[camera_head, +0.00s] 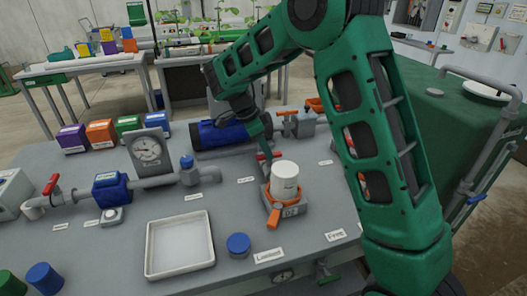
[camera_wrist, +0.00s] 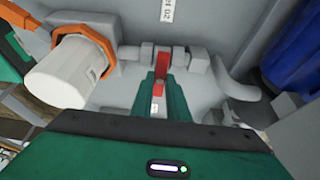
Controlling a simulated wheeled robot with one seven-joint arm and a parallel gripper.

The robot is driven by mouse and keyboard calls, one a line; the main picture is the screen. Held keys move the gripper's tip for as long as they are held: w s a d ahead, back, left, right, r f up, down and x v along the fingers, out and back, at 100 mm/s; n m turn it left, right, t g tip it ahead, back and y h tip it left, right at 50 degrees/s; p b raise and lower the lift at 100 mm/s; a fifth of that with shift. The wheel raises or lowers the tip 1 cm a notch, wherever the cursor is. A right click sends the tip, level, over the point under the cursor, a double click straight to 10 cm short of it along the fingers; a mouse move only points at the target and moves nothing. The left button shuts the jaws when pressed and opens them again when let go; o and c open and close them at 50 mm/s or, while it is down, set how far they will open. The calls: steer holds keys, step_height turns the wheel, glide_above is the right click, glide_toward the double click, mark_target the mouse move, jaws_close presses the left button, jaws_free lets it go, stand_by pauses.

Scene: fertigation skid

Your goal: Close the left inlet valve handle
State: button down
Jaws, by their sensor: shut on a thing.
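A valve with a red handle (camera_wrist: 162,62) sits on a grey pipe (camera_wrist: 196,62) in the wrist view. The handle points across the pipe there, toward my gripper. My gripper (camera_wrist: 160,88) has its green fingers closed about this handle, with red showing between them. In the head view, my gripper (camera_head: 266,140) reaches down behind the white filter cup, and a bit of the red handle (camera_head: 268,156) shows below it. Much of the valve is hidden by the gripper and cup. Another red-handled valve (camera_head: 51,184) stands at the far left of the bench, apart from my gripper.
The white cup (camera_head: 284,180) in its orange holder stands close to my gripper; it also shows in the wrist view (camera_wrist: 70,78). A blue motor (camera_head: 218,134) lies behind. A pressure gauge (camera_head: 147,150), white tray (camera_head: 180,246) and blue knob (camera_head: 238,245) are on the bench.

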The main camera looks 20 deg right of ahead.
steer(key=c, duration=1.7)
jaws_free()
steer(key=shift+w+a, duration=0.15)
steer(key=shift+w, duration=0.05)
steer(key=v, duration=1)
steer(key=shift+a+r, duration=0.15)
steer(key=shift+r, duration=0.2)
